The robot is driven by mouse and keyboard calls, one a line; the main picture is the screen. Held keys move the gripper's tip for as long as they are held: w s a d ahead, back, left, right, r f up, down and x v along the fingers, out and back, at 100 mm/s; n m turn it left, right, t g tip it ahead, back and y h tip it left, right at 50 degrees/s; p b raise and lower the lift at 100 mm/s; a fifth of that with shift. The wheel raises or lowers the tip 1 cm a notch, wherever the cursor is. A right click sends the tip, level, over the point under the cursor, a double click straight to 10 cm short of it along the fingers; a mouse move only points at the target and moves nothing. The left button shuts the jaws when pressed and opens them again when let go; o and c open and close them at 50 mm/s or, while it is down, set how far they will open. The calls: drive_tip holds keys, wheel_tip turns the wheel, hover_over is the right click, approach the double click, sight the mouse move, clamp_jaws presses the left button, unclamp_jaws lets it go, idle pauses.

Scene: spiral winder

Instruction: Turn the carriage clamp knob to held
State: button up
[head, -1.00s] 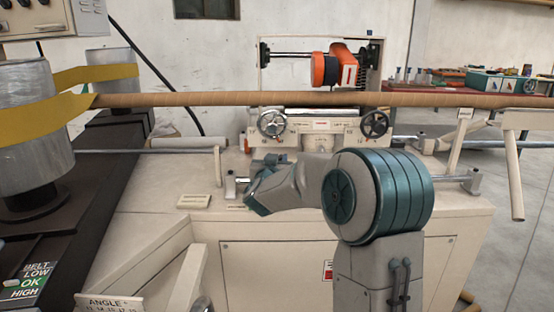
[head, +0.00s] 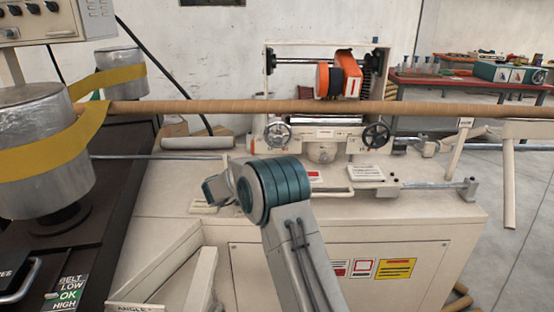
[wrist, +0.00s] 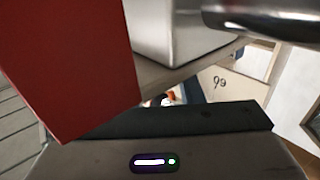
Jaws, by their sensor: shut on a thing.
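My gripper (wrist: 160,122) shows only in part along the bottom of the wrist view, as a dark edge and a housing with a lit indicator. A flat-sided red part (wrist: 75,65) stands very close at the left of that view; I take it to be the carriage clamp knob, with my gripper shut on it. The fingertips and the contact are not clear. In the head view my arm's teal joint and grey link hide the gripper and the knob, so the knob's setting cannot be read.
The brown tube (head: 300,107) runs across above the carriage. A metal rod (head: 420,185) with an end bracket lies along the machine's front right. In the wrist view a pale metal block (wrist: 175,35) and a shiny cylinder (wrist: 265,18) are close above the gripper.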

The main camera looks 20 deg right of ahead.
drive_tip(key=shift+w+a+m+g+h+p, duration=0.15)
drive_tip(key=shift+m+g+h+p, duration=0.15)
drive_tip(key=shift+m+g+p, duration=0.4)
drive_tip(key=o, duration=1)
drive_tip(key=v, duration=1.3)
drive_tip(key=shift+a, duration=0.35)
